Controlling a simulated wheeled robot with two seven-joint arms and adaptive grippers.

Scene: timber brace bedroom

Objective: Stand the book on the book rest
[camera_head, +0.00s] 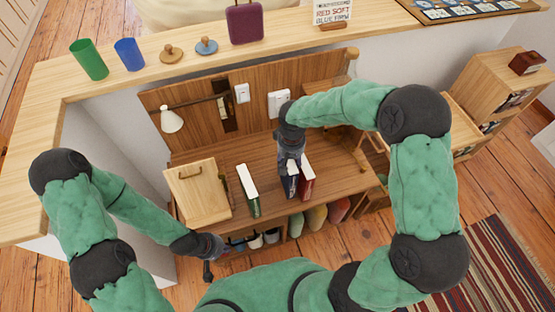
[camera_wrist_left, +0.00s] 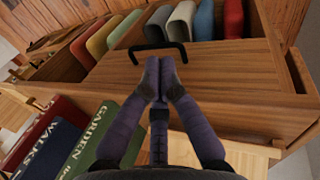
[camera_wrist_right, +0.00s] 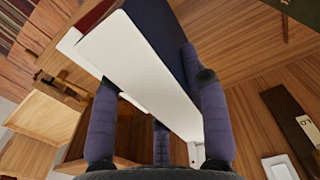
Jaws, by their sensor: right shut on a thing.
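A dark blue book (camera_head: 289,184) with white pages is held by my right gripper (camera_head: 290,156) above the desk, its lower part close to a red book (camera_head: 307,178). In the right wrist view, the fingers are on either side of the blue book (camera_wrist_right: 135,62). A green book (camera_head: 249,190) stands to its left. A tilted pale wooden board with a handle (camera_head: 200,192) is further left; I cannot tell whether it is the book rest. My left gripper (camera_wrist_left: 160,68) is shut, fingertips together by a black drawer handle (camera_wrist_left: 158,47).
A wall lamp (camera_head: 171,120) hangs at the desk's back left. Cups, knobbed discs and a maroon case (camera_head: 244,23) stand on the ledge (camera_head: 190,68). A low shelf (camera_head: 495,85) is at right.

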